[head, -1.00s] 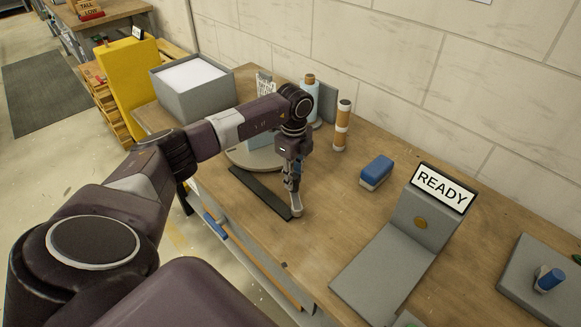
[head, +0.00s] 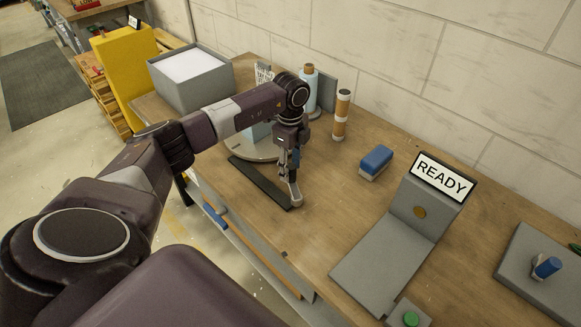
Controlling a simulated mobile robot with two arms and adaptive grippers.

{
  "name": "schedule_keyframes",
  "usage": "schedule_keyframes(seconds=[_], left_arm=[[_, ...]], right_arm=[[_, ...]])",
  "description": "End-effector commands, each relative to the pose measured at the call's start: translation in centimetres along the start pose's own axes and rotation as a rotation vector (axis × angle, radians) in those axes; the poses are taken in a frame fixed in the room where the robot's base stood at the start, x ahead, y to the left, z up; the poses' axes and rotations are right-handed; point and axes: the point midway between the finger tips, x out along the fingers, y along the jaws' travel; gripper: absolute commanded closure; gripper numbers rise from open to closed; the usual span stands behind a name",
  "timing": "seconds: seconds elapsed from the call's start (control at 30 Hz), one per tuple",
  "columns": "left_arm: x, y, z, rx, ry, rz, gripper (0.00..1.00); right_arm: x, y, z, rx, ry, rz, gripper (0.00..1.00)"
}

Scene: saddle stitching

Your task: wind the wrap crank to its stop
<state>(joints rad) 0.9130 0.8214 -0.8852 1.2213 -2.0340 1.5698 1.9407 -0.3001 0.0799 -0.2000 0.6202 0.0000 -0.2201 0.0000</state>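A round grey turntable (head: 237,149) stands on the bench, with a light-blue block (head: 260,132) on it, partly hidden by my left arm. A dark flat bar (head: 262,184) lies low along its front side and looks like the wrap crank's arm. My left gripper (head: 294,198) points down at the bar's near right end. Its fingers look close together. A small blue patch (head: 296,158) shows between the finger links; I cannot tell whether it is a crank handle in the grip. My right gripper is not in view.
A light-blue roll (head: 309,88) and a brown-and-white cylinder (head: 341,115) stand behind. A blue-topped block (head: 376,162) lies to the right. A grey stand (head: 380,258) carries a READY sign (head: 443,177). A green button (head: 411,319) is at the front. A grey bin (head: 190,97) is at the left.

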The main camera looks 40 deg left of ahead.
Motion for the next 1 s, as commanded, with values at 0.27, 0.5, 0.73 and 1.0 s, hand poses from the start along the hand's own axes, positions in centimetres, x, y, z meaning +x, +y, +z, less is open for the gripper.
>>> schedule_keyframes(seconds=[0.27,0.5,0.73,1.0], left_arm=[[-0.2,0.1,-0.1,0.002,0.001,0.002,0.60],[-4.0,-0.1,0.0,0.001,0.001,-0.002,0.60],[-8.8,-0.1,0.0,0.001,0.001,-0.001,0.60],[-11.7,0.0,0.0,0.000,0.001,0.002,0.60]], right_arm=[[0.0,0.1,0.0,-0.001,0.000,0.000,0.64],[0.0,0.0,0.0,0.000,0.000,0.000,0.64],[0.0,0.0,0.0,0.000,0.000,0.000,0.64],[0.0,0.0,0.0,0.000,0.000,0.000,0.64]])
